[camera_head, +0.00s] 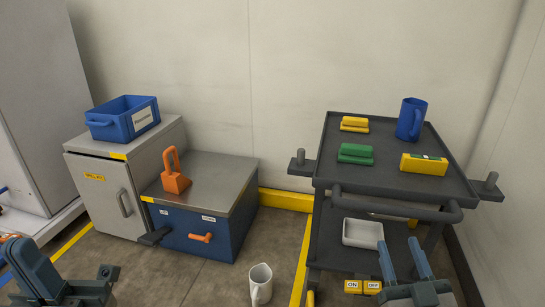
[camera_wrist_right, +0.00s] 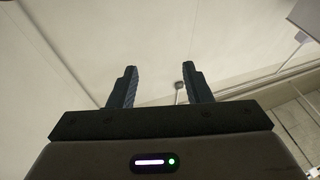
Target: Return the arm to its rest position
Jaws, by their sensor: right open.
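My right gripper (camera_head: 404,262) is at the bottom right of the head view, in front of the dark cart. Its two blue-grey fingers stand apart with nothing between them. In the right wrist view the same gripper (camera_wrist_right: 158,85) points at a pale wall or ceiling, its jaws empty. My left gripper (camera_head: 32,264) is at the bottom left corner of the head view. Its fingers overlap from this angle, so its opening does not show. No object is seen in it.
The dark cart (camera_head: 345,187) carries a blue mug (camera_head: 411,119), green and yellow blocks, and a white tray (camera_head: 362,233) below. A grey cabinet (camera_head: 101,195) and blue chest (camera_head: 180,220) stand left. Floor between chest and cart is mostly free.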

